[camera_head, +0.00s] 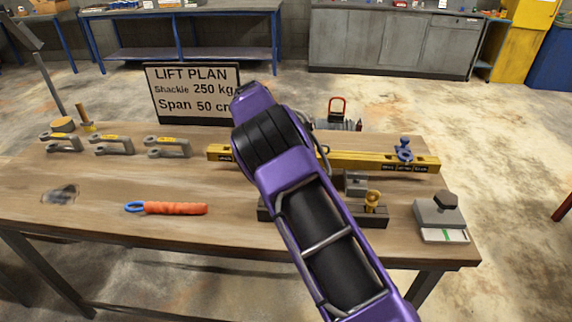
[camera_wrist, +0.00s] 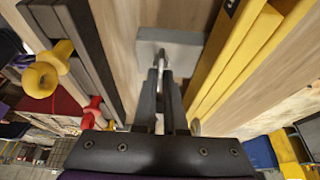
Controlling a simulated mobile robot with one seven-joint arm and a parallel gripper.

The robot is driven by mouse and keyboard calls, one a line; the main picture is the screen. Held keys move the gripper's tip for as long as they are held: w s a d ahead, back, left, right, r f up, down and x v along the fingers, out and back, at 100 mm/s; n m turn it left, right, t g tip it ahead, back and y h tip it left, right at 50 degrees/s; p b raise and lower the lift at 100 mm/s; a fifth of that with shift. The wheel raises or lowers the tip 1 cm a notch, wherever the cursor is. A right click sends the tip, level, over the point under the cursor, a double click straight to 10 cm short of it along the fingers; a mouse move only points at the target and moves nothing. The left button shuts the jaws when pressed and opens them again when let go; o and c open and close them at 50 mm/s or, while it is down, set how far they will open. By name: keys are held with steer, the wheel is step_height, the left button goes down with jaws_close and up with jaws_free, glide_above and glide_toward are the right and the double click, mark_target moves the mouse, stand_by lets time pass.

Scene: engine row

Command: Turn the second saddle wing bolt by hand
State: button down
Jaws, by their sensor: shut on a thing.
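A yellow beam (camera_head: 345,160) lies along the back of the workbench. A blue fitting (camera_head: 403,150) sits near its right end. A grey block (camera_head: 355,183) stands in front of the beam, and it also shows in the wrist view (camera_wrist: 190,42). My gripper (camera_wrist: 160,77) is hidden behind my arm in the head view. In the wrist view its fingers are close together at a thin silvery part (camera_wrist: 161,56) by the grey block and are shut on it. The fingers hide most of this part, so I cannot tell whether it is the second saddle wing bolt.
A dark rack (camera_head: 377,217) with a gold knob (camera_head: 372,198) stands close in front. A grey box with a black hexagonal knob (camera_head: 440,208) is at right. Shackles (camera_head: 168,148), an orange-handled tool (camera_head: 175,208) and a sign (camera_head: 195,92) are to the left. The bench's front left is clear.

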steer(key=shift+w+r, duration=0.15)
steer(key=shift+r, duration=0.15)
steer(key=c, duration=1.1)
jaws_free()
steer(key=shift+o, duration=0.6)
steer(key=shift+f, duration=0.15)
